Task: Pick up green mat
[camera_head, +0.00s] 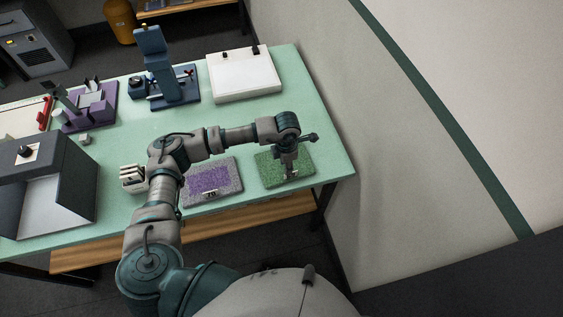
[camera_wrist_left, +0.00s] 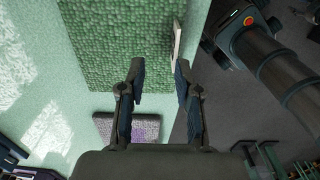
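The green mat (camera_head: 270,165) lies flat at the front right corner of the mint-green table. In the left wrist view the green mat (camera_wrist_left: 120,45) fills the top middle, with a pale tab (camera_wrist_left: 177,42) at its right edge. My left gripper (camera_head: 289,174) points down over the mat's front part and hides some of it. In the left wrist view the fingers (camera_wrist_left: 159,70) are apart, with the right finger's tip near the tab. Nothing is clearly held; I cannot tell whether a finger touches the mat. My right gripper is not in view.
A grey mat with a purple centre (camera_head: 212,182) lies left of the green mat. A white board (camera_head: 243,77), a blue press-like stand (camera_head: 165,75), a purple fixture (camera_head: 92,107) and a dark grey box (camera_head: 50,175) stand on the table (camera_head: 135,120). A wall rises at right.

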